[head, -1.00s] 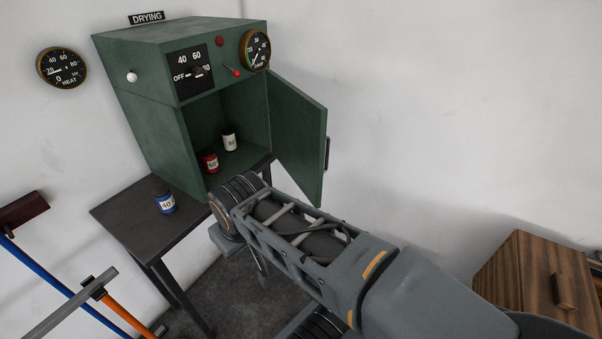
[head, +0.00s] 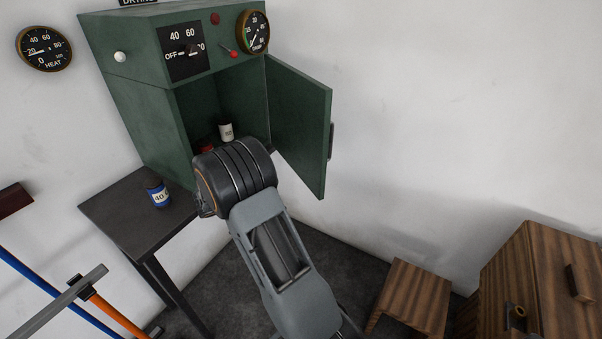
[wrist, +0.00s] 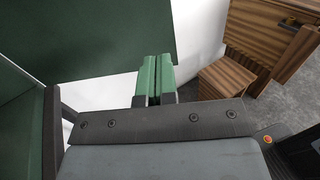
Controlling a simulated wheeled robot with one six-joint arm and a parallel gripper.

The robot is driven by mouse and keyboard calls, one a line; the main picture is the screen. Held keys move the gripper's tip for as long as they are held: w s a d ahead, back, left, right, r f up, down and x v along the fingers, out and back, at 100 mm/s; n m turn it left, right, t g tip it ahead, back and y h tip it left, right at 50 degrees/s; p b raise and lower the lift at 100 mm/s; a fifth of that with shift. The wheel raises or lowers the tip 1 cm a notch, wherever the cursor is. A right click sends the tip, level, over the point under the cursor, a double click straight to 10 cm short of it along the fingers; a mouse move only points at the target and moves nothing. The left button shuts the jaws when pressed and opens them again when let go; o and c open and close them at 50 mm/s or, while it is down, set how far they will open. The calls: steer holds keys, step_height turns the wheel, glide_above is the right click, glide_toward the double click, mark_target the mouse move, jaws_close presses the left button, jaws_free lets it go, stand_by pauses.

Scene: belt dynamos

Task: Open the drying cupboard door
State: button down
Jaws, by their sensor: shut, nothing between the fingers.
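The green drying cupboard (head: 140,110) stands on a dark table, its front open. Its door (head: 300,125) stands wide open, swung out to the right, with a dark handle (head: 331,141) near its free edge. My arm's wrist covers the lower part of the opening. My gripper (wrist: 153,80) shows in the wrist view with its green fingertips together and nothing between them. A broad green panel, apparently the door (wrist: 100,30), fills the upper left there, just beyond the fingertips; I cannot tell whether they touch. My fingertips are hidden in the head view.
Inside the cupboard are a white jar (head: 226,132) and a mostly hidden red jar (head: 206,149). A blue jar (head: 158,195) stands on the table (head: 125,215). A wooden stool (head: 412,295) and wooden cabinet (head: 540,285) stand at right. Blue and orange poles are at lower left.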

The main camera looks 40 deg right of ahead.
mark_target(317, 165)
steer(key=p+x, duration=0.3)
steer(key=x, duration=1)
steer(key=shift+d+p, duration=0.4)
steer(key=shift+d, duration=0.05)
